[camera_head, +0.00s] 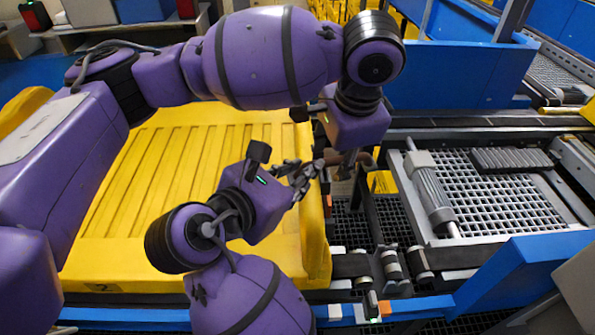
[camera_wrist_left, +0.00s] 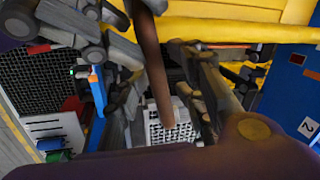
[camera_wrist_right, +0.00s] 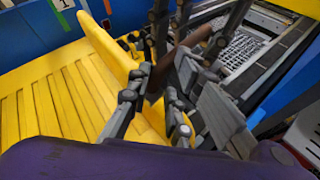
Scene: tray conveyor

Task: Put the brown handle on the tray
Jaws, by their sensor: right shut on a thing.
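The brown handle (camera_wrist_left: 155,70) is a long slim bar between my two grippers; it also shows in the right wrist view (camera_wrist_right: 188,45). In the head view it is mostly hidden by the grippers. My right gripper (camera_head: 308,178) is shut on one end of it (camera_wrist_right: 155,100). My left gripper (camera_head: 345,165) points down close by. Its fingers stand apart on both sides of the handle in the left wrist view (camera_wrist_left: 158,95), with gaps visible. The large yellow ribbed tray (camera_head: 165,165) lies left of the grippers, which are over its right edge.
A grey grid platform with a roller (camera_head: 432,190) stands at the right. A dark ribbed block (camera_head: 512,160) lies on it. Blue rails (camera_head: 520,268) run along the front right. A blue wall (camera_head: 475,75) stands behind. The yellow tray's visible surface is bare.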

